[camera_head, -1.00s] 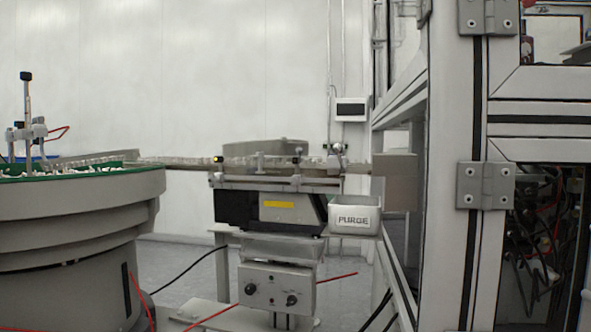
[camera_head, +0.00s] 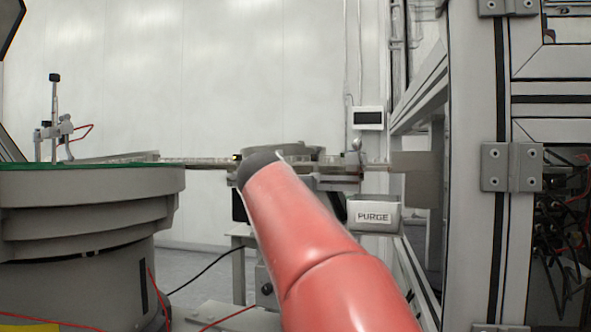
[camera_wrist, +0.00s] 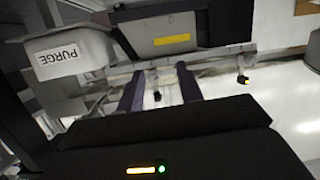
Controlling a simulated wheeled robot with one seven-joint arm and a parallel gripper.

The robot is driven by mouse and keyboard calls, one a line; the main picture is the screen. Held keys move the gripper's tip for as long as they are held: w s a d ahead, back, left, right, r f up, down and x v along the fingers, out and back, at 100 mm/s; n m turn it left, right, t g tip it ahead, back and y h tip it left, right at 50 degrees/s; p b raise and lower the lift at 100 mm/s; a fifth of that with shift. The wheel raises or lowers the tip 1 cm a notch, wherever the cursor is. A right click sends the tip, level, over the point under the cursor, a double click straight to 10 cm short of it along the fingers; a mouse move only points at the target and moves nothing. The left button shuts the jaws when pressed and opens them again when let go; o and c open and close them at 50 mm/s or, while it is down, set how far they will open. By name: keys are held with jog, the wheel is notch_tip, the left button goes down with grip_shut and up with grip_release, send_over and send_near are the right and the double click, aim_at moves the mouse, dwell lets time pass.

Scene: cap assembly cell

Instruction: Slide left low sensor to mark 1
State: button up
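My gripper (camera_wrist: 160,88) shows in the wrist view with its two dark fingers apart and nothing clearly held. A small dark sensor tip (camera_wrist: 157,96) on a thin post shows in the gap between them. Another small dark sensor (camera_wrist: 243,79) on a post stands to the right, clear of the fingers. I cannot tell which is the left low sensor, and no mark 1 is readable. My red arm hides the middle of the rail and my gripper there.
The PURGE bin (camera_head: 374,215) hangs at the rail's right end; it shows upside down in the wrist view (camera_wrist: 72,56). A large round bowl feeder (camera_head: 90,205) stands at left. A frame post (camera_head: 472,190) and a grey box (camera_head: 415,180) stand at right.

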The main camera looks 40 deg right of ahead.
aim_at(314, 159)
jog(key=w+d+r+m+h, duration=0.2)
jog(key=d+r+h, duration=0.2)
jog(key=r, duration=0.4)
jog(key=p+x, duration=0.1)
jog(key=x, duration=0.2)
jog(key=p+x, duration=0.2)
jog(key=x, duration=0.2)
jog(key=shift+w+d+f, duration=0.2)
jog(key=shift+w+d, duration=0.05)
jog(key=shift+c, duration=0.5)
grip_shut()
